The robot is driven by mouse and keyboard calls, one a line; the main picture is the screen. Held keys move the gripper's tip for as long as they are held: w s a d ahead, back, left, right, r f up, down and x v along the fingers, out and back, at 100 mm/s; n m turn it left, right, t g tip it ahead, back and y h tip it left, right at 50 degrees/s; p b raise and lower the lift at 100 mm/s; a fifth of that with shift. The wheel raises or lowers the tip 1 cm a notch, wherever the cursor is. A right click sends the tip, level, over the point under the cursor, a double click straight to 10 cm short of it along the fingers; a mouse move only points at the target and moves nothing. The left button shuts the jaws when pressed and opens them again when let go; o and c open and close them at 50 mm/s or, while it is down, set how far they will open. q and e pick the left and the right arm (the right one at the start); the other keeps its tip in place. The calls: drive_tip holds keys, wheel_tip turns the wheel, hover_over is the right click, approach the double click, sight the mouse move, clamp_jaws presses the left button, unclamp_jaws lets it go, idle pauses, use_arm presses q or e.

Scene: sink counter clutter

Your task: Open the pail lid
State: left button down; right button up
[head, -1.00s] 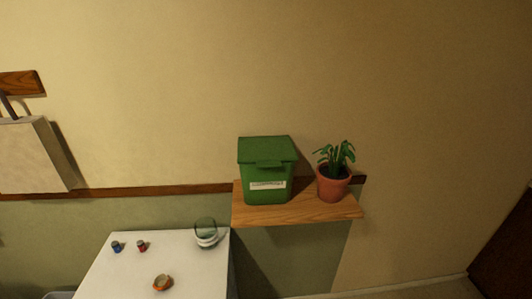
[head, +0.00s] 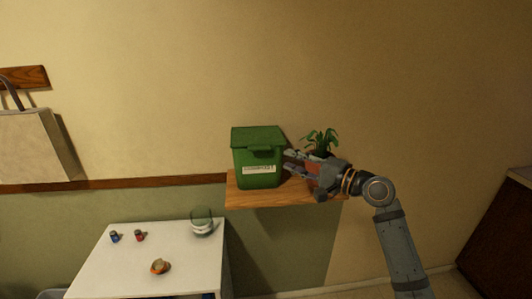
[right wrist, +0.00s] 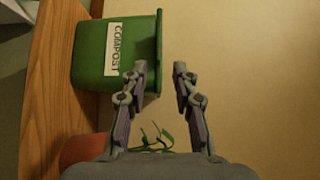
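The green compost pail (head: 258,168) stands upright on a wooden wall shelf, its label facing me. Its green lid (head: 257,137) is shut, with a lip at the front. The pail also shows in the right wrist view (right wrist: 88,68), turned sideways, with the word COMPOST on its label. My right gripper (head: 288,163) reaches in from the right, in front of the potted plant, its fingers pointing at the pail's right side. My left gripper is not in view.
A potted plant (head: 320,140) stands right of the pail, partly hidden by my right gripper. The wooden shelf (head: 255,200) is narrow. A white table (head: 120,262) below holds a glass jar (head: 201,222) and several small items. A bag (head: 30,145) hangs at left.

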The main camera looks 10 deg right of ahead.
drive_tip(key=p, duration=0.3)
approach(253, 146)
drive_tip(key=x, duration=0.4)
drive_tip(key=shift+w+a, duration=0.2)
drive_tip(key=shift+w, duration=0.05)
drive_tip(key=shift+w+a+f, duration=0.15)
drive_tip(key=shift+w, duration=0.05)
clamp_jaws()
